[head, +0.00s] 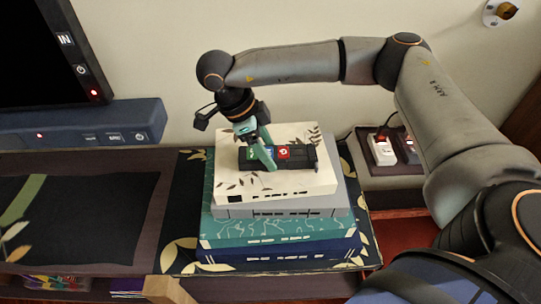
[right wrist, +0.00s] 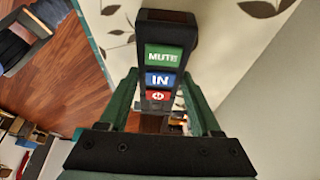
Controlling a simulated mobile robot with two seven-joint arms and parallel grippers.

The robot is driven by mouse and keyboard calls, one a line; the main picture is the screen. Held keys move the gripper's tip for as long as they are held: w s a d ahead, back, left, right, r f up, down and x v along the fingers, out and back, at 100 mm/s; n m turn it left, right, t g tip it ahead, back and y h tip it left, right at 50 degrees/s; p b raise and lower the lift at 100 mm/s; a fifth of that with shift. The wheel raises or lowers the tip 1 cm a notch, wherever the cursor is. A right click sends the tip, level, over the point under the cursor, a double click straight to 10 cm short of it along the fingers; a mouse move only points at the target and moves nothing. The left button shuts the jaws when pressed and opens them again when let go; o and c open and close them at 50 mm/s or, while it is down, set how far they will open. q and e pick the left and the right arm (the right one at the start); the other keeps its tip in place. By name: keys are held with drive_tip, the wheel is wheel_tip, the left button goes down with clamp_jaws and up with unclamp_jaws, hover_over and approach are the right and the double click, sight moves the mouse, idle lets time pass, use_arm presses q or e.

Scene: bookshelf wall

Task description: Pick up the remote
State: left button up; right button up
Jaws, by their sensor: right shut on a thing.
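The remote (head: 297,158) is black with green, blue and red buttons, and it lies over the pale top book of a stack. In the right wrist view the remote (right wrist: 161,32) shows its MUTE, IN and red power buttons between the fingers. My right gripper (head: 262,157) comes down from above and is shut on the remote, with one green finger on each side of it. I cannot tell whether the remote touches the book or is slightly above it. My left gripper is not in view.
The remote is over a book stack with a pale leaf-patterned top book (head: 230,177), above grey, teal and navy books (head: 280,231). The stack stands on a dark leaf-patterned surface (head: 182,200). A screen (head: 35,50) and blue bar (head: 80,122) are at left. A white plug (head: 382,150) is at right.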

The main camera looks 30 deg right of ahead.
clamp_jaws()
drive_tip(key=shift+r, duration=0.1)
